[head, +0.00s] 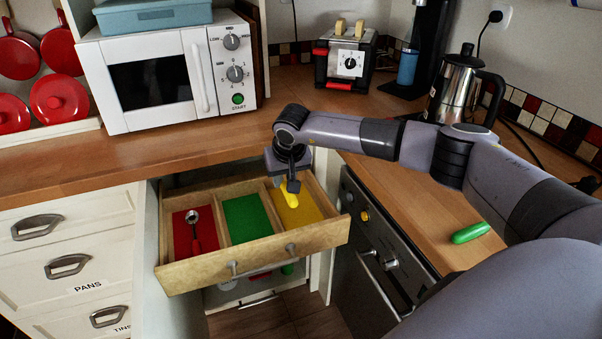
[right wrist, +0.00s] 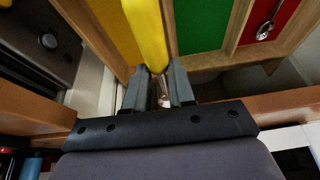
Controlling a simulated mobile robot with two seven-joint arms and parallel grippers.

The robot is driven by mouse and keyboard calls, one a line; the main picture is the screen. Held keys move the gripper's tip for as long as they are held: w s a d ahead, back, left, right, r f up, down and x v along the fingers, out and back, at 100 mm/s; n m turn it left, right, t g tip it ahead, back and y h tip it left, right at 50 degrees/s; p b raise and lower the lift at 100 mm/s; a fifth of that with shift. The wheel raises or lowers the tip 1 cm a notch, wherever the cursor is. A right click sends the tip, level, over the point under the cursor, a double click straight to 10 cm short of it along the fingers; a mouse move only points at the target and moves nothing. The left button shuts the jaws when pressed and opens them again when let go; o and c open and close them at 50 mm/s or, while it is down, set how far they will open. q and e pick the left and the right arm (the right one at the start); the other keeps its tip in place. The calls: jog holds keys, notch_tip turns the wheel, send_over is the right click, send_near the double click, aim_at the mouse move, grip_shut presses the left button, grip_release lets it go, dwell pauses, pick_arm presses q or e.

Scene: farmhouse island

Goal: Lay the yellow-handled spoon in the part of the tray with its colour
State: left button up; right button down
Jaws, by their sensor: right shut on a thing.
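The yellow-handled spoon (head: 291,196) is in my right gripper (head: 290,178), held over the drawer tray with its handle hanging down. In the right wrist view the fingers (right wrist: 160,90) are shut on it near its metal part, and the yellow handle (right wrist: 148,32) points away from me. The tray (head: 268,222) has a red part (head: 181,236) at left, a green part (head: 246,218) in the middle and a yellow part (head: 305,213) at right. In the head view the spoon is over the yellow part, close to the green-side divider. My left gripper is not in view.
A spoon with a red handle (head: 197,246) lies in the red part. A green-handled thing (head: 471,232) lies on the right counter. The open drawer's front (head: 210,267) stands out beside the oven (head: 365,235). A microwave (head: 165,75) stands on the counter behind.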

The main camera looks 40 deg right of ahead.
jog(key=m, duration=0.1)
send_over(299, 214)
jog(key=s, duration=0.2)
notch_tip(299, 214, down, 3)
jog(key=shift+w+a+f+p, duration=0.15)
jog(key=shift+w+p, duration=0.05)
jog(key=shift+p, duration=0.1)
notch_tip(299, 214, down, 8)
jog(key=b, duration=0.7)
jog(key=shift+f, duration=0.1)
jog(key=shift+f+b, duration=0.75)
jog(key=shift+b, duration=0.1)
jog(key=shift+f+b, duration=0.45)
jog(key=shift+f, duration=0.05)
jog(key=shift+f+b, duration=0.3)
